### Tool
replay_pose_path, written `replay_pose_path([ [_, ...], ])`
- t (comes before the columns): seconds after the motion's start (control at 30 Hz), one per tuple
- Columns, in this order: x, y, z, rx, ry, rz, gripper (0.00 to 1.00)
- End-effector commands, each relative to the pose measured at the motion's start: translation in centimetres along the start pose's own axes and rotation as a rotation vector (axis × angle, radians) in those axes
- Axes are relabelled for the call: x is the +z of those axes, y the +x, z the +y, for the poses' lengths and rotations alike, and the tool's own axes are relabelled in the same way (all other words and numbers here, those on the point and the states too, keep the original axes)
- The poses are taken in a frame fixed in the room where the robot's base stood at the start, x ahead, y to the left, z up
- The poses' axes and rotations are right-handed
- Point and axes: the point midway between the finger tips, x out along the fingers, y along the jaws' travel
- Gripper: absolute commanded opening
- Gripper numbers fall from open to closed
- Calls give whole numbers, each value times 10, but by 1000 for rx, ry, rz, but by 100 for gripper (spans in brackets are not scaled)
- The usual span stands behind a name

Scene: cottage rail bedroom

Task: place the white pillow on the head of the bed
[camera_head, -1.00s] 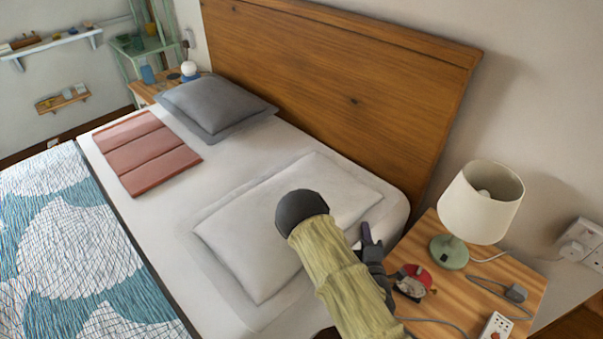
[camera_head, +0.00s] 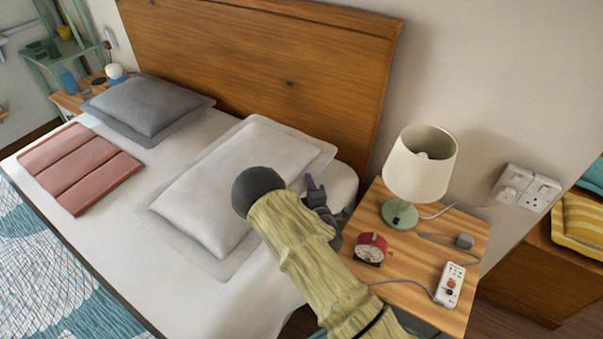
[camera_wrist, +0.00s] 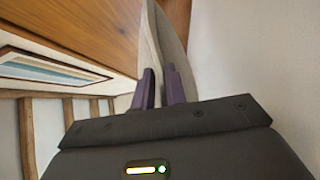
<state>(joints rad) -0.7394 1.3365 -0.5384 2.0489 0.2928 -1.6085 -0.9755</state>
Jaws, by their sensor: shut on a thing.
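The white pillow (camera_head: 222,195) shows on the right half of the bed (camera_head: 95,230), in front of the wooden headboard (camera_head: 260,70) and near its foot. Whether its far edge is raised off the sheet, I cannot tell. My gripper (camera_head: 312,188) is at the pillow's right edge, on the nightstand side. In the wrist view my gripper's purple fingers (camera_wrist: 161,88) are shut on a thin pale edge of the pillow (camera_wrist: 165,40). My forearm hides part of the pillow's near right side in the head view.
A grey pillow (camera_head: 150,105) and a folded red blanket (camera_head: 78,168) lie on the bed's left part. The nightstand (camera_head: 400,285), close to my forearm, holds a lamp (camera_head: 418,170), a red clock (camera_head: 370,248) and a power strip (camera_head: 450,284).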

Motion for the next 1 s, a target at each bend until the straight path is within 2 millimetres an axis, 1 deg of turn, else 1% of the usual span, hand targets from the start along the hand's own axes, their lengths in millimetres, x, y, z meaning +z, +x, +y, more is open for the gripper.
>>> replay_pose_path([
  [0.03, 0, 12, 2, 6, 3, 2, 0],
  [0.2, 0, 45, 2, 6, 3, 1, 0],
  [0.3, 0, 60, 2, 6, 2, 2, 0],
  [0.37, 0, 66, 1, 5, 2, 1, 0],
  [0.47, 0, 69, 1, 4, 2, 1, 0],
  [0.73, 0, 70, 1, 4, 2, 1, 0],
  [0.83, 0, 77, 2, 5, 3, 1, 0],
  [0.87, 0, 78, -2, 3, 2, 1, 0],
  [0.9, 1, 77, -10, 1, 2, 1, 0],
  [1.0, 1, 76, -26, 0, 3, 2, 0],
])
